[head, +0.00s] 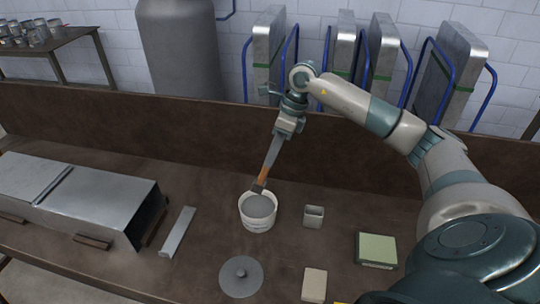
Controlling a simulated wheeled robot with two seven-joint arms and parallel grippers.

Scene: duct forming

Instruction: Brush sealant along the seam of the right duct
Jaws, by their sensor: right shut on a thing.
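My right gripper (267,165) points down over the bench and is shut on a brush (262,178) with an orange handle. The brush is tilted, and its dark lower end is at the rim of a white tub (258,224) of grey sealant (259,205). I cannot tell whether the bristles touch the sealant. One grey metal duct (100,197) lies at the left of the bench, its open dark end facing right. A raised seam (53,186) crosses its top. No second duct is visible, and I cannot tell whether this is the right duct. My left gripper is out of view.
A round grey lid (241,276), a metal strip (177,232), a small open box (314,216), a green pad (376,249) and a beige block (314,285) lie on the brown bench (205,270). A raised back panel (160,128) runs behind them.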

